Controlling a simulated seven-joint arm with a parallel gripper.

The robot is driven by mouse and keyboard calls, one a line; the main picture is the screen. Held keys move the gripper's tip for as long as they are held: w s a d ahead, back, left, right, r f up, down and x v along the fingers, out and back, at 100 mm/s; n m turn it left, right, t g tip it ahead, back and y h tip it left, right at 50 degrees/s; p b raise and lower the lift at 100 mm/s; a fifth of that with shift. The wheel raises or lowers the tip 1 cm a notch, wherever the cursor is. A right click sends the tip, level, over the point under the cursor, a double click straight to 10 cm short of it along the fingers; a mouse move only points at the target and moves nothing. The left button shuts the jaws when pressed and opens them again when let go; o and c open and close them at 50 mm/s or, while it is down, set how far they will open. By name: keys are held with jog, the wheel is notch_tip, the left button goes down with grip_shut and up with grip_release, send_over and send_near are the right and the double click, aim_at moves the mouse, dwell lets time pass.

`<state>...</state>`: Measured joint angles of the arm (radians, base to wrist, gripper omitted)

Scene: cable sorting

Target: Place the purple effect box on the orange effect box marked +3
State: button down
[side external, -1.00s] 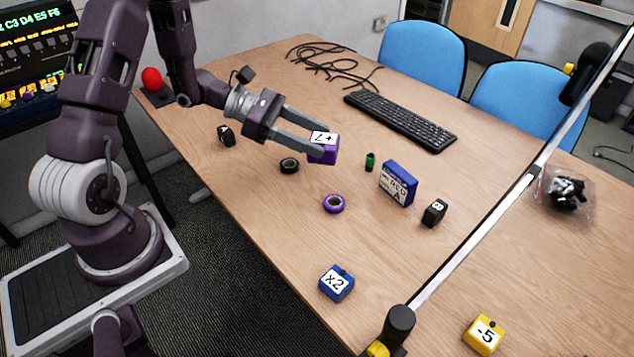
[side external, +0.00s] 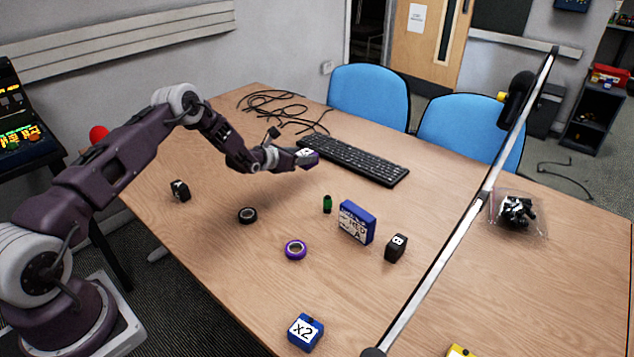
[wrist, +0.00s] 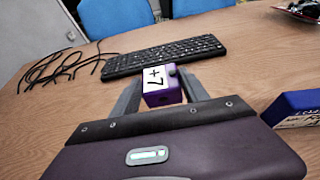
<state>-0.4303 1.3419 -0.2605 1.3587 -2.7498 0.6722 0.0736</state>
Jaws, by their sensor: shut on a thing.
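My gripper (wrist: 160,97) is shut on the purple effect box (wrist: 162,88), which has a white +7 label. In the wrist view the box sits between the two grey fingers, in front of the black keyboard. In the side external view the purple box (side external: 308,157) is held beside the keyboard's left end, apparently above the table. No orange effect box marked +3 is seen in either current view.
The keyboard (side external: 354,160) and loose black cables (side external: 272,108) lie at the back. A blue box (side external: 356,222), black block (side external: 396,248), purple ring (side external: 296,250), black ring (side external: 247,215) and blue x2 box (side external: 305,332) stand on the table (side external: 225,270).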

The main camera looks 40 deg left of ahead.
notch_tip(320, 180, down, 10)
jog(key=shift+r, duration=0.1)
jog(key=c, duration=0.6)
grip_release()
